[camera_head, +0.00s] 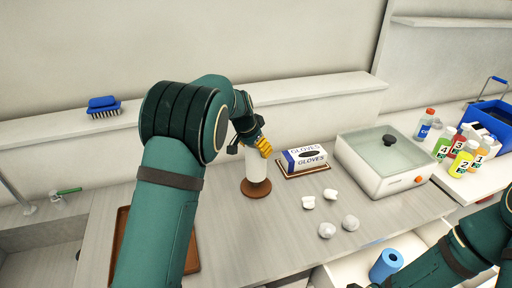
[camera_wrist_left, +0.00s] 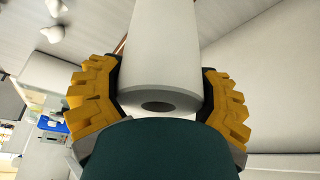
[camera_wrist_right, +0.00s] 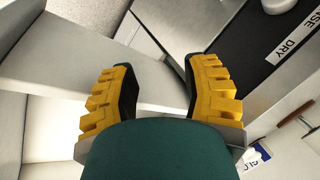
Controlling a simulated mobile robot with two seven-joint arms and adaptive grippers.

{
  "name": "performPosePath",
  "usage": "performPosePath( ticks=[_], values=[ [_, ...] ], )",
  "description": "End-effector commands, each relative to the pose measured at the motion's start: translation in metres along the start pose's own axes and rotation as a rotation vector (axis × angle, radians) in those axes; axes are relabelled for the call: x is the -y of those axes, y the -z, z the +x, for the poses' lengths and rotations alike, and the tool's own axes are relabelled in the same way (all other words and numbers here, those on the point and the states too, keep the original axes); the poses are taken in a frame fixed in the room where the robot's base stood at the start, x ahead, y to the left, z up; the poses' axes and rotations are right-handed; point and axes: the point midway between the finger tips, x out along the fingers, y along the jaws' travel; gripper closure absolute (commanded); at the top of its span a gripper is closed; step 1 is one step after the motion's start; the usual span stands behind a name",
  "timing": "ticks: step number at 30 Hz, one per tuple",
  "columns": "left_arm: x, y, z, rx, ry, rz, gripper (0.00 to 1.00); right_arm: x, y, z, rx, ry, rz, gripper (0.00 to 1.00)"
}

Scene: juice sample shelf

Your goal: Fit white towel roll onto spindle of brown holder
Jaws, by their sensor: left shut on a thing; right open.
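The white towel roll (camera_head: 256,166) stands upright over the round brown base of the holder (camera_head: 256,188) on the counter. My left gripper (camera_head: 263,146) is shut on the roll near its top. In the left wrist view, the roll (camera_wrist_left: 160,50) lies between the yellow fingers of my left gripper (camera_wrist_left: 160,95), and its end with a dark central hole faces the camera. The spindle is hidden, and I cannot tell whether the roll's lower end touches the base. My right gripper (camera_wrist_right: 158,90) is open and empty in its wrist view; its fingers are not clear in the head view.
A gloves box (camera_head: 304,158) and a white appliance with a glass lid (camera_head: 385,160) stand right of the holder. Several crumpled white pieces (camera_head: 327,230) lie in front. A blue roll (camera_head: 386,264) sits lower right. A brown tray (camera_head: 118,240) is at left, partly behind my arm.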

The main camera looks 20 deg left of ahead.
Motion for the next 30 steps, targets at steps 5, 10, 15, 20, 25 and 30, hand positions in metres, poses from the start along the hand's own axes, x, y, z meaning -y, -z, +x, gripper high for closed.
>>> performPosePath(
  ticks=[5,10,15,20,25,30],
  values=[
    [0.0,-0.001,0.004,-0.001,0.0,-0.001,0.72,-0.001,0.0,0.003,0.0,0.0,0.0,0.53],
    [0.001,-0.003,0.007,-0.001,0.0,-0.001,0.72,-0.002,-0.001,0.005,0.0,0.0,0.0,0.53],
    [0.001,-0.004,0.01,-0.001,0.0,-0.001,0.72,-0.003,-0.001,0.008,0.0,0.0,0.0,0.53],
    [0.0,-0.005,0.013,0.0,0.0,-0.001,0.72,-0.004,-0.001,0.01,0.0,0.0,0.0,0.53],
    [0.0,-0.006,0.016,0.0,0.0,0.0,0.72,-0.005,-0.002,0.012,0.0,0.0,0.0,0.53],
    [0.0,-0.008,0.019,-0.001,0.0,0.0,0.72,-0.006,-0.002,0.014,0.0,0.0,0.0,0.53]
  ],
)
